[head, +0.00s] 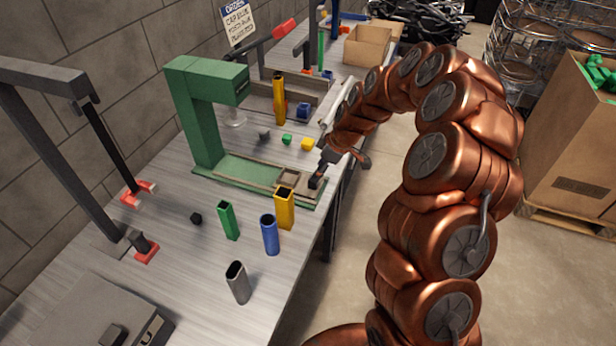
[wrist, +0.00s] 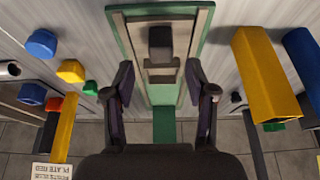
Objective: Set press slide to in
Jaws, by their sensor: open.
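The green press (head: 200,110) stands on the bench, with a tall column, an overhanging head and a flat green base. The press slide (head: 289,177) is a tan plate with a square recess, lying on the base toward its near-right end, out from under the head. A dark block-shaped handle (head: 316,181) sits at its outer end; it also shows in the wrist view (wrist: 160,42). My gripper (head: 325,160) is above this end of the slide. In the wrist view my gripper (wrist: 160,90) is open and empty, its fingers either side of the slide's line; the handle appears ahead of the fingertips.
Yellow (head: 284,208), blue (head: 269,235), green (head: 228,220) and grey (head: 238,282) tubes stand in front of the press. Small coloured caps and another yellow tube (head: 279,98) are behind it. A black-framed fixture (head: 60,150) is at left. The bench edge runs below my arm.

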